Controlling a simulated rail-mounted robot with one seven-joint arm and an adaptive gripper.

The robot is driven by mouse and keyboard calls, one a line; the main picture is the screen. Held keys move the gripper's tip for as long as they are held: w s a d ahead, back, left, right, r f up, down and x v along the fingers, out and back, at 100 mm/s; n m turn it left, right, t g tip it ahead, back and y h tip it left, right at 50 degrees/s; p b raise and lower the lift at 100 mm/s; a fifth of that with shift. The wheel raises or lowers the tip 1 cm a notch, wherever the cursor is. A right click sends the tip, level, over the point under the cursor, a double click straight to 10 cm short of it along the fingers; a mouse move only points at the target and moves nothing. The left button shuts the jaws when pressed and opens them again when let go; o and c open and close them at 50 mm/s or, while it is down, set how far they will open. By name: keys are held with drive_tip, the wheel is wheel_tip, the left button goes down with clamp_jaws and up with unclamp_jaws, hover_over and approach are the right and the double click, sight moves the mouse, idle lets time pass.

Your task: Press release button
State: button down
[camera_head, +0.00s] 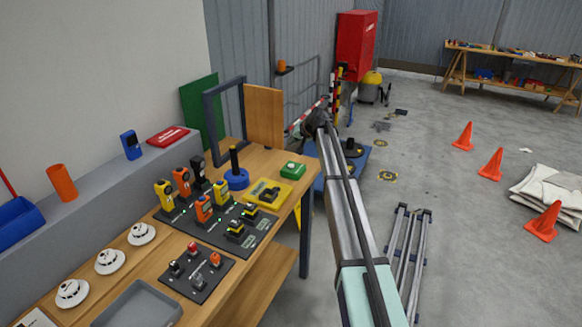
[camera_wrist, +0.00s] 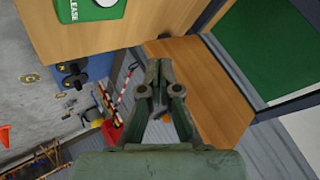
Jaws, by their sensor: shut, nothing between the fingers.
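The release button is a green box with a round pale top (camera_head: 293,170), on the right edge of the wooden workbench. In the wrist view the green box (camera_wrist: 88,9) shows at the top left, cut by the frame, with part of its white "RELEASE" lettering visible. My gripper (camera_wrist: 160,68) has its fingers together and empty in the wrist view, apart from the box. In the head view my arm's dark end is beyond and right of the box; the fingertips cannot be made out there.
A wooden door panel (camera_head: 264,117) in a dark frame stands at the bench's far end. A yellow case (camera_head: 266,193) and a blue-based black post (camera_head: 236,172) sit near the green box. A red cabinet (camera_head: 356,45) is behind. Floor right of the bench holds cones (camera_head: 491,164).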

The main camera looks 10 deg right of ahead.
sight(292, 166)
drive_tip(key=shift+f+b, duration=1.45)
drive_tip(key=shift+f, duration=2.9)
drive_tip(key=shift+f, duration=0.15)
drive_tip(key=shift+f+b, duration=0.25)
drive_tip(key=shift+b, duration=0.1)
